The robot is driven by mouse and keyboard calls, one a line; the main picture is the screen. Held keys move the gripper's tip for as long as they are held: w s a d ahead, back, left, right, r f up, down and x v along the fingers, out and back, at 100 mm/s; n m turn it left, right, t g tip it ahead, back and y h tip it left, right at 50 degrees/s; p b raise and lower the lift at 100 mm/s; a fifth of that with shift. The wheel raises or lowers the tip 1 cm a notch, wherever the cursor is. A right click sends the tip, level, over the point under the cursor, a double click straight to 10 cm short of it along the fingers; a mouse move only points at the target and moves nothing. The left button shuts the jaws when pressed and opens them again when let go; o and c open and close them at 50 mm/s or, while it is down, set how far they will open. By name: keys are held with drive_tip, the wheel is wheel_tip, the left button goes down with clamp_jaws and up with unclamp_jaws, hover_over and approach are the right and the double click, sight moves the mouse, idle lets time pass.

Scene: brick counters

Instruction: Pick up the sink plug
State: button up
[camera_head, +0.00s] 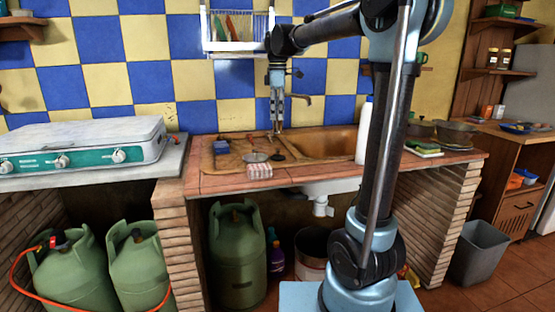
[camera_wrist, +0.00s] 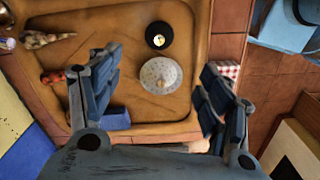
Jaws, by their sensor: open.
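A black round disc with a pale centre, which looks like the sink plug (camera_wrist: 158,36), lies flat on the brown sink's draining surface (camera_wrist: 100,15). It shows in the head view as a small dark spot (camera_head: 277,155). A pale, dotted round piece, perhaps a strainer (camera_wrist: 160,76), lies beside it. My gripper (camera_wrist: 159,65) is open and empty above the draining surface, its fingers on either side of the strainer in the wrist view. In the head view my gripper (camera_head: 277,128) points down over the sink's middle; its height above the plug is hard to tell.
A red-checked box (camera_head: 259,170) stands at the counter's front edge. A blue sponge (camera_head: 221,145) lies on the left of the draining surface. A faucet (camera_head: 303,97) and dish rack (camera_head: 238,32) are behind. A white bottle (camera_head: 364,130) stands right of the basin (camera_head: 325,142).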

sight(278, 151)
wheel_tip(278, 151, down, 16)
drive_tip(key=shift+w+r, duration=0.1)
idle(0.6)
drive_tip(key=c, duration=1.1)
